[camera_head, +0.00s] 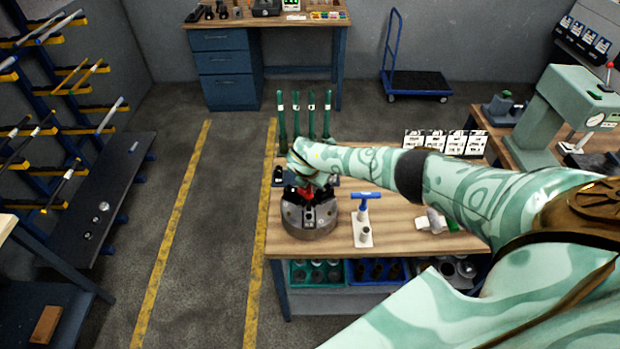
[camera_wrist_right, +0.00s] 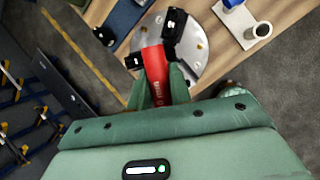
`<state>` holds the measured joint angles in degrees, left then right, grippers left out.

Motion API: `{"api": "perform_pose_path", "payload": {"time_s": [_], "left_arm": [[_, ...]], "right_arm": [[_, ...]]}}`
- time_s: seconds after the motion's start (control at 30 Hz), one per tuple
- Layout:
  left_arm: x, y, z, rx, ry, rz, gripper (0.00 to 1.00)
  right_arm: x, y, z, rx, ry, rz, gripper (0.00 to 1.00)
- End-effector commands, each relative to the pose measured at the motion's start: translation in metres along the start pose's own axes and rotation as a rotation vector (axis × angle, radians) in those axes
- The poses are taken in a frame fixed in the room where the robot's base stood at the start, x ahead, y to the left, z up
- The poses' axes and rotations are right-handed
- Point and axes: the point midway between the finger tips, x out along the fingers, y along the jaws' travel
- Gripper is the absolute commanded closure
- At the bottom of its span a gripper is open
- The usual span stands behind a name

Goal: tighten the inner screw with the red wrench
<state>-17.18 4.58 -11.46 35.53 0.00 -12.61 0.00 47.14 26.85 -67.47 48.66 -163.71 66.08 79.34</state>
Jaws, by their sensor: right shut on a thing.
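The red wrench (camera_wrist_right: 156,66) is held between the fingers of my right gripper (camera_wrist_right: 160,88), pointing toward the round metal chuck (camera_wrist_right: 203,42). In the head view, my right gripper (camera_head: 308,180) is over the far side of the chuck (camera_head: 309,222), with a little of the red wrench (camera_head: 306,193) showing below it. Black jaw blocks (camera_wrist_right: 174,24) stand on the chuck face. The wrench's far end is at or just above the face between them; I cannot tell whether it touches. I cannot make out the inner screw. My left gripper is out of view.
The chuck sits on a wooden bench (camera_head: 395,203). A blue T-handle key (camera_head: 366,196) stands on a white holder right of it. Several green upright posts (camera_head: 296,115) rise behind. Bins (camera_head: 318,272) with parts are under the front edge.

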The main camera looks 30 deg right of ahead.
Motion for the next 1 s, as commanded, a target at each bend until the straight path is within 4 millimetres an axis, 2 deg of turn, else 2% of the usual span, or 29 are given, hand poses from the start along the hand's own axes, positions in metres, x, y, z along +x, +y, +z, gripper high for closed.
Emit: {"api": "perform_pose_path", "payload": {"time_s": [0.1,0.33,0.53,0.87,1.0], "left_arm": [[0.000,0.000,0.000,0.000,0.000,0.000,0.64],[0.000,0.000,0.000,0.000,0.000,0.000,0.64],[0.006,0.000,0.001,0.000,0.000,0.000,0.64],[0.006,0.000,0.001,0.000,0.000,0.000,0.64],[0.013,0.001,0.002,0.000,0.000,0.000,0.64]], "right_arm": [[0.000,-0.001,0.000,0.096,-0.019,-0.041,1.00],[0.000,-0.001,0.000,0.112,-0.020,-0.047,1.00],[0.000,-0.003,-0.001,0.299,-0.056,-0.125,1.00],[-0.001,-0.004,-0.001,0.336,-0.061,-0.141,1.00],[0.000,-0.004,-0.001,0.425,-0.079,-0.178,1.00]]}}
